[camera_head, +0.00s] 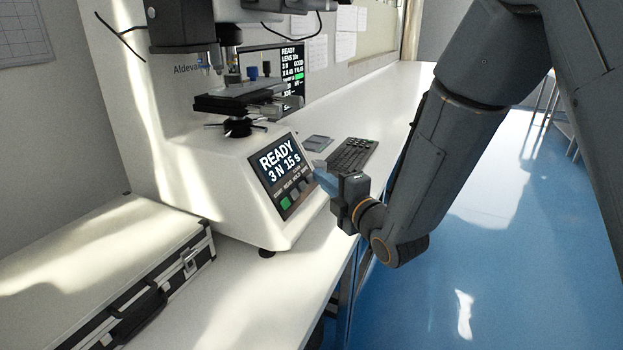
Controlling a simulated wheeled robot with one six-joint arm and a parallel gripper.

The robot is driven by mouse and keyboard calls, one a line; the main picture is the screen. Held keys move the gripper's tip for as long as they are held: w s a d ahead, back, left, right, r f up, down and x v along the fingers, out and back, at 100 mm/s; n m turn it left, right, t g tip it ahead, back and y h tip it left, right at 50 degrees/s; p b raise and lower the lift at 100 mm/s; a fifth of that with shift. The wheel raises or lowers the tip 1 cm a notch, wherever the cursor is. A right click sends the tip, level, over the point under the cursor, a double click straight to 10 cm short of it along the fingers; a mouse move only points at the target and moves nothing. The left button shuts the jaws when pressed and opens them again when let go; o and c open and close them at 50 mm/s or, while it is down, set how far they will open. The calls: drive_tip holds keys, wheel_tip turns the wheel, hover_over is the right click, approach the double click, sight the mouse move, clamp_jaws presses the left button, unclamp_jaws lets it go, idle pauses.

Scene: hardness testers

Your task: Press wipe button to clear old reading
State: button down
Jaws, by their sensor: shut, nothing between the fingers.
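The hardness tester (218,165) is a white machine on the bench, marked "Aldeva" in part. Its tilted front panel has a screen (280,162) reading "READY 3 N 15 s". Below the screen is a row of small buttons (295,193), one of them green (285,203); their labels are too small to read. My gripper (322,170) is at the right side of the panel, with bluish fingertips pointing left toward it. It is shut and empty. I cannot tell whether the fingertips touch a button, and they may hide part of the panel's right edge.
A keyboard (352,154) and a small flat grey item (317,143) lie on the bench behind my gripper. A dark monitor (284,72) stands behind the tester. A metal-edged case (120,270) lies at the front left. The bench's right edge runs beneath my arm, with blue floor beyond.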

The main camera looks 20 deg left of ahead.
drive_tip(key=shift+d+r, duration=0.3)
drive_tip(key=shift+d, duration=0.2)
drive_tip(key=d+r, duration=0.1)
drive_tip(key=d+p, duration=0.1)
drive_tip(key=d+r, duration=0.1)
drive_tip(key=d, duration=0.1)
drive_tip(key=shift+s+d+r, duration=0.1)
drive_tip(key=shift+s+r, duration=0.1)
drive_tip(key=shift+r, duration=0.1)
idle(0.6)
